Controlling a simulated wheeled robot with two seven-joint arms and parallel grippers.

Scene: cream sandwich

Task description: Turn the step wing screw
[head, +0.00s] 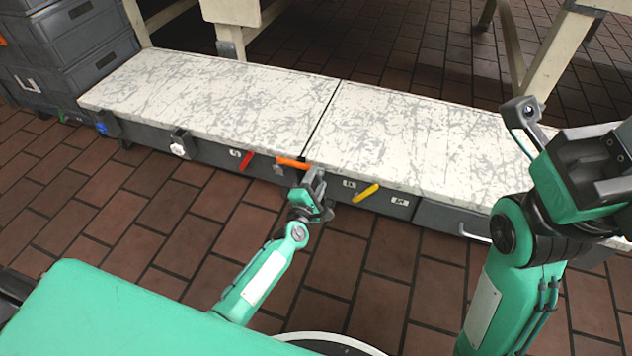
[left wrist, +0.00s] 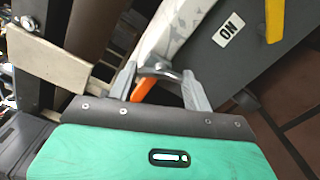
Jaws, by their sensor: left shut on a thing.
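My left gripper (head: 314,182) is at the front face of the low step, close to the joint between its two top boards. Its jaws are shut around an orange lever (head: 293,163), which looks like the wing screw. In the left wrist view, the orange lever (left wrist: 143,91) shows between the two grey fingers, beside a curved grey metal piece (left wrist: 160,73). Part of the lever is hidden by the fingers. My right gripper (head: 596,160) is raised at the right, away from the step, and its fingers are not clear.
The step's front carries a red lever (head: 246,160), a yellow lever (head: 365,193), a white knob (head: 178,150) and a blue knob (head: 102,127). Grey crates (head: 75,55) stand at the back left. The brick floor (head: 160,225) in front is largely clear.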

